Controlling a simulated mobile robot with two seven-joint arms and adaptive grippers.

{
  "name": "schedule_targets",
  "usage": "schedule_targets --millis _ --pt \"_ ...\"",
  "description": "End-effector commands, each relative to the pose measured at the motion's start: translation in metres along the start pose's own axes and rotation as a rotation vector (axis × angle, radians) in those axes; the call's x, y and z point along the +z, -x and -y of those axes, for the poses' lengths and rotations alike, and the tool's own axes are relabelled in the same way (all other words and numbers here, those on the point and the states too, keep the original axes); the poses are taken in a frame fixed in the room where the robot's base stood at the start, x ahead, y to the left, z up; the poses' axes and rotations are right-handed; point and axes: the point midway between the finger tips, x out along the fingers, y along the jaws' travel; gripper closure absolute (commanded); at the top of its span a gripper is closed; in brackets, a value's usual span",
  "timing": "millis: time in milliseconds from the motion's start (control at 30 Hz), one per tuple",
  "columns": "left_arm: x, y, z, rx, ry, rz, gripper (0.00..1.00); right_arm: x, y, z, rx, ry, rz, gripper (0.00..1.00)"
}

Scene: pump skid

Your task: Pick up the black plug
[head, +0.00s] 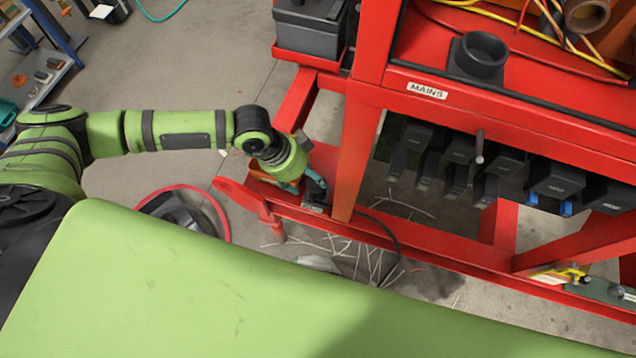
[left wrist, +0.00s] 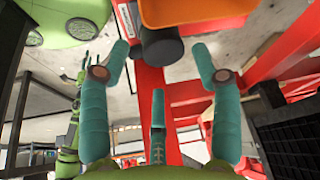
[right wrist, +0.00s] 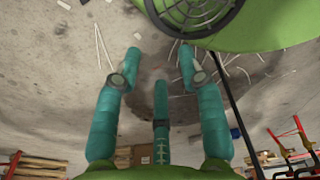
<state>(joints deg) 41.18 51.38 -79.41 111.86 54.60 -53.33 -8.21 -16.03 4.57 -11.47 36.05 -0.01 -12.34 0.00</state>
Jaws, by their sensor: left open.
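The black plug (head: 317,188) sits upright on the low red ledge at the left end of the skid, with a black cable running to the right. In the left wrist view a dark rounded end, which looks like the plug (left wrist: 160,46), lies ahead of the fingers. My left gripper (head: 296,184) is open, its teal fingers right beside the plug; I cannot tell whether they touch it. In the left wrist view the left gripper (left wrist: 162,62) holds nothing. My right gripper (right wrist: 160,65) is open and empty, over the concrete floor, outside the head view.
An orange bin (left wrist: 195,12) is close to the plug. A red skid post (head: 357,150) rises just right of the left gripper. The black MAINS socket (head: 483,55) is on the upper red deck. Several black boxes (head: 505,170) hang below it. Loose cable bits litter the floor.

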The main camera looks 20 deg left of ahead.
Motion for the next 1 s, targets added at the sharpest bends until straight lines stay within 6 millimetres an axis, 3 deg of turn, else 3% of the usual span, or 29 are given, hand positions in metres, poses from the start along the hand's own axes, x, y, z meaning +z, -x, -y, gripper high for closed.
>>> schedule_targets --millis 100,233,367,567,600,700,733,1000 --pt "-0.003 -0.018 -0.001 0.001 -0.001 0.0 0.36 0.028 0.003 0.004 -0.006 0.0 0.046 0.6" --pt "-0.004 -0.037 -0.001 -0.001 -0.001 0.0 0.36 0.042 0.003 0.006 -0.008 0.0 0.068 0.6" --pt "-0.003 -0.046 -0.001 -0.002 -0.001 0.0 0.36 0.037 0.003 0.005 -0.007 0.0 0.06 0.6" --pt "-0.003 -0.047 -0.001 -0.002 -0.001 0.0 0.36 0.014 0.001 0.002 -0.003 0.0 0.022 0.6" --pt "-0.003 -0.047 -0.001 -0.002 -0.001 0.0 0.4 0.012 0.001 0.002 -0.003 0.0 0.017 0.6" --pt "-0.003 -0.047 -0.001 -0.002 -0.001 0.0 0.8 0.011 0.001 0.002 -0.002 0.0 0.016 0.6" --pt "-0.003 -0.047 -0.001 -0.002 -0.001 0.0 0.87 0.011 0.001 0.002 -0.002 0.0 0.016 0.6" --pt "-0.004 -0.047 -0.001 -0.002 -0.002 -0.002 0.88 0.019 0.001 0.003 -0.004 0.0 0.03 0.6"
